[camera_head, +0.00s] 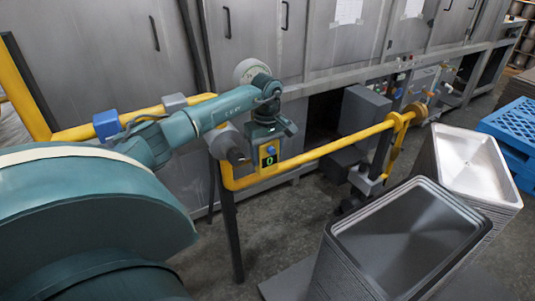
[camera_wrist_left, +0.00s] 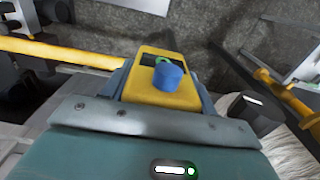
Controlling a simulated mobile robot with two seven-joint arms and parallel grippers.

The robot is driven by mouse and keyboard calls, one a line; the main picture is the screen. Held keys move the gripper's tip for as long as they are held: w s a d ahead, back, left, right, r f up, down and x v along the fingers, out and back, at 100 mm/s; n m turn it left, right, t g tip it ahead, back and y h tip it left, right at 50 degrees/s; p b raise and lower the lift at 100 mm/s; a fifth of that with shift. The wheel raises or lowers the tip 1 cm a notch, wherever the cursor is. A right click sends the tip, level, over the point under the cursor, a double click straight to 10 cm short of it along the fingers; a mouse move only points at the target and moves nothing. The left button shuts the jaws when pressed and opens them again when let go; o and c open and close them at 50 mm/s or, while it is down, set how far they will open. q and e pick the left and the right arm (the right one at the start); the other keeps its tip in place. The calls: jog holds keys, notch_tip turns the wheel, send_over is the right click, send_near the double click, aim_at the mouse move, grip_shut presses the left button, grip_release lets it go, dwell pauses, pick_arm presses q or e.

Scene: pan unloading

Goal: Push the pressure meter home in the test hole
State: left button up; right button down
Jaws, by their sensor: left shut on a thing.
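The pressure meter (camera_head: 269,158) is a small yellow device with a dark display showing a green 0 and a blue knob. My left gripper (camera_head: 266,143) is shut on it and holds it close to the bend of the yellow rail. In the left wrist view the meter (camera_wrist_left: 160,97) sits between the teal fingers of the gripper (camera_wrist_left: 163,80), its yellow face and blue knob showing. The meter's lower end is hidden, so I cannot tell whether it touches anything. I cannot make out the test hole in either view. My right gripper is not in view.
The yellow rail (camera_head: 320,152) runs across in front of the grey metal cabinets (camera_head: 340,40). Stacks of metal pans (camera_head: 408,240) stand at the right front, with a blue pallet (camera_head: 512,130) beyond. Grey floor lies between the rail and the pans.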

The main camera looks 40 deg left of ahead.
pick_arm(q)
jog(key=o, duration=1.1)
notch_tip(320, 180, up, 13)
jog(key=shift+r, duration=0.1)
dwell(0.3)
